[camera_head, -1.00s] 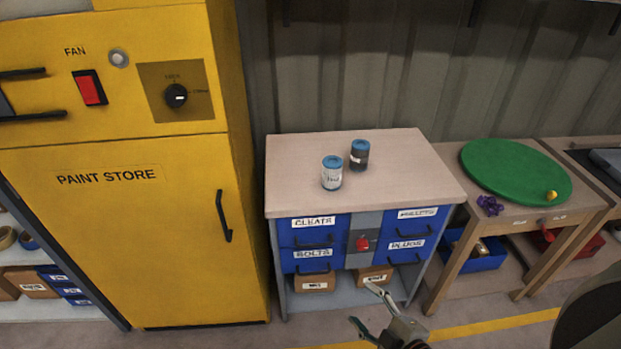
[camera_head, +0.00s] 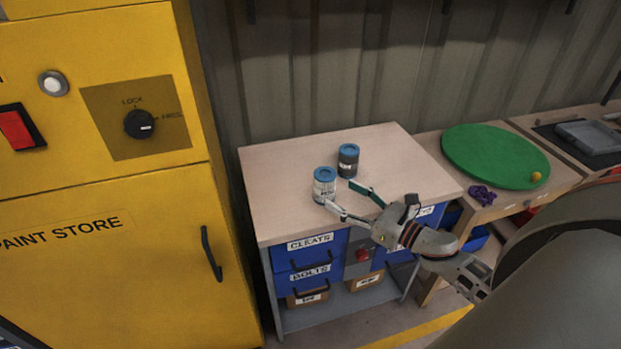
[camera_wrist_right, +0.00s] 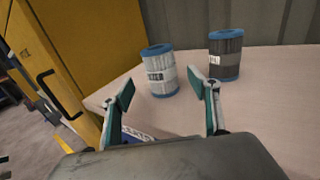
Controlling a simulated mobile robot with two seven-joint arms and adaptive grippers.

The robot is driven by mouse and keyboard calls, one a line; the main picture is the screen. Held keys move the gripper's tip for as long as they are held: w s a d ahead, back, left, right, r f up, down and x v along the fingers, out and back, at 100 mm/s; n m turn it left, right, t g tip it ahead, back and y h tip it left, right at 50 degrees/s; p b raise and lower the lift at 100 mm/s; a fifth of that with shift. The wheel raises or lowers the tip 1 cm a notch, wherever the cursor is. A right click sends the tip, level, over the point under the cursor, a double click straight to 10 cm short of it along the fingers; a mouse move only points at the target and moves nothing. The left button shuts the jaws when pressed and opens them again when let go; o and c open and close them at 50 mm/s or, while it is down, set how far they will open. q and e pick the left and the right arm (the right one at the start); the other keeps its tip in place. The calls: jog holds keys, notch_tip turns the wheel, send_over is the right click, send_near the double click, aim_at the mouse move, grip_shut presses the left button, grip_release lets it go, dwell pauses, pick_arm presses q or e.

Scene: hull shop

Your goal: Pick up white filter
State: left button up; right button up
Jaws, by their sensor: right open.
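The white filter (camera_head: 324,185) is a small white cylinder with blue end caps and a label. My right gripper (camera_head: 342,198) is open and empty at the front edge of the top, just short of the white filter. In the right wrist view the white filter (camera_wrist_right: 159,70) shows beyond and between the open fingers (camera_wrist_right: 164,100), not touched, with the dark filter (camera_wrist_right: 225,55) to the right. My left gripper is not in view.
The filters stand on a pale cabinet top (camera_head: 275,195) with blue drawers below. A yellow paint store cabinet (camera_head: 110,240) is at the left. To the right, a table holds a green disc (camera_head: 490,155), a purple object (camera_head: 482,195) and a yellow ball (camera_head: 536,176). The top behind the filters is clear.

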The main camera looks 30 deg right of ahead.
aim_at(334, 188)
jog(key=shift+w+a+r, duration=0.15)
jog(key=shift+w, duration=0.35)
jog(key=shift+w+a+r, duration=0.1)
jog(key=shift+w+a, duration=0.05)
jog(key=shift+w, duration=0.3)
jog(key=p+x, duration=0.1)
jog(key=x, duration=0.3)
jog(key=shift+w+r, duration=0.1)
jog(key=shift+w, duration=0.3)
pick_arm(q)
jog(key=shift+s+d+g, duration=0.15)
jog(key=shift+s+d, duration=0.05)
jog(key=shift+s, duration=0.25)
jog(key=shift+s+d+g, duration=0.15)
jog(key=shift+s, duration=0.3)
pick_arm(e)
jog(key=shift+w+a, duration=0.2)
jog(key=shift+w, duration=0.2)
jog(key=c, duration=1)
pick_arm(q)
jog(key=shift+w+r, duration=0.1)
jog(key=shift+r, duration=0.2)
pick_arm(e)
jog(key=shift+c, duration=1.3)
